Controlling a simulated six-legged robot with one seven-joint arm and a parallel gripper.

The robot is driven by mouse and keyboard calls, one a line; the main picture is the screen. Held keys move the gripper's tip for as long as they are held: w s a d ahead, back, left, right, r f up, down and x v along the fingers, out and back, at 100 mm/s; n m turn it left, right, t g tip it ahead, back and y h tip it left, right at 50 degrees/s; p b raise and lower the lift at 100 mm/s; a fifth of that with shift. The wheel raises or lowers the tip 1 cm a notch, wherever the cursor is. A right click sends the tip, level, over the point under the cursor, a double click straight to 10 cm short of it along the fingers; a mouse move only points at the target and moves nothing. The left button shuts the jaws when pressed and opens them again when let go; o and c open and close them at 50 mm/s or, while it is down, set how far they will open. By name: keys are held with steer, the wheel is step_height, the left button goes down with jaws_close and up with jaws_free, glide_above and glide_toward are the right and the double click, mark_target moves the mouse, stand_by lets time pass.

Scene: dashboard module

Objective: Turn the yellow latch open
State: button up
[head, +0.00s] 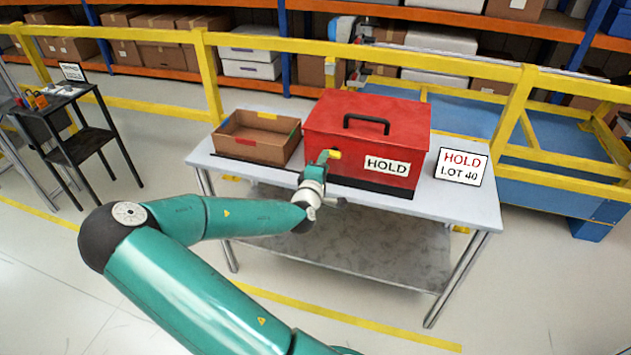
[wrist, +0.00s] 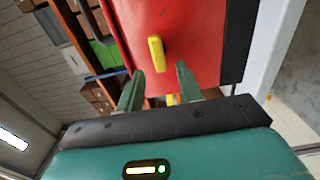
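The yellow latch (head: 335,154) is a short bar on the front face of the red box (head: 345,112), left of the HOLD label. In the head view it appears roughly level. In the wrist view the latch (wrist: 156,53) stands out against the red face, just beyond the fingertips. My gripper (head: 323,157) is at the box front, close to the latch on its left in the head view. In the wrist view my gripper (wrist: 160,70) has its two green fingers apart, with nothing between them. The latch lies ahead of the gap; no contact is visible.
The red box stands on a grey table (head: 468,208). An open cardboard tray (head: 258,137) is on its left and a HOLD LOT 40 sign (head: 461,167) on its right. A yellow railing (head: 270,40) runs behind. A dark side table (head: 75,120) stands far left.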

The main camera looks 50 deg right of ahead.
steer(key=v, duration=1)
steer(key=shift+a, duration=0.1)
